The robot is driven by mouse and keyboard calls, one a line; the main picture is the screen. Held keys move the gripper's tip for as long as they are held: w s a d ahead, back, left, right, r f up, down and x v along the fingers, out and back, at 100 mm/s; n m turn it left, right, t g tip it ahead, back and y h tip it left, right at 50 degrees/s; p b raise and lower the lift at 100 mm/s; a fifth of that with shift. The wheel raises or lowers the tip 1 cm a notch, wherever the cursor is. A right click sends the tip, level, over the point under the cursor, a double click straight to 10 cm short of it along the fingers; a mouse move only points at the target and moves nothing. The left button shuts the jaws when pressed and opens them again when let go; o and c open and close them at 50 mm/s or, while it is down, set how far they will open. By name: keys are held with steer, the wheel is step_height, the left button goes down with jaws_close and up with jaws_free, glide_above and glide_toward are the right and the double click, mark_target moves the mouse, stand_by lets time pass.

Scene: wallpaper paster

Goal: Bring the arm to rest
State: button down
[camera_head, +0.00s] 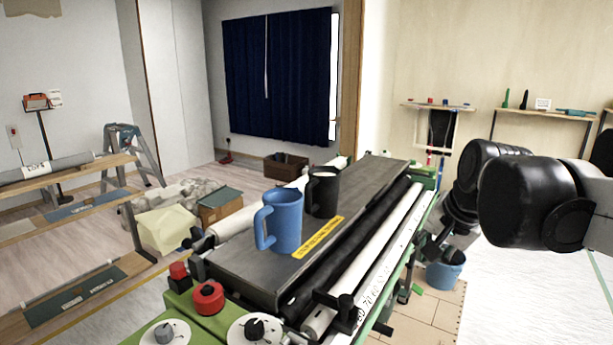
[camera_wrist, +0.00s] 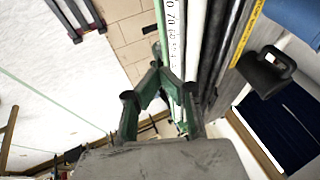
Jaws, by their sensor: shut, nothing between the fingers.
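My arm (camera_head: 525,200) comes in from the right in the head view, with its black links beside the wallpaper paster (camera_head: 285,270). My gripper (camera_wrist: 160,70) is at the lower middle of the wrist view, its dark green fingers drawn together with nothing held between them. In the head view the gripper is small and dark at the paster's right side, partly hard to make out. In the wrist view it is over or beside the paster's long white rule and rollers; whether it touches them I cannot tell.
A blue mug (camera_head: 283,222) and a black mug (camera_head: 323,192) stand on the paster's grey top. Red and white knobs (camera_head: 208,298) are at its near end. A blue bucket (camera_head: 444,272) stands on the floor right of the paster. White sheeting (camera_head: 510,295) covers the floor at right.

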steer(key=s+a+f+n, duration=0.1)
steer(key=s+f+n, duration=0.2)
steer(key=s, duration=0.5)
steer(key=s+a+f+n+t, duration=0.1)
steer(key=s+a+f+n, duration=0.1)
steer(key=s+f+n, duration=0.2)
steer(key=s, duration=0.3)
steer(key=shift+s+f+t+h+p, duration=0.2)
steer(key=shift+s+t+h+p, duration=0.1)
steer(key=shift+s+h+p, duration=0.1)
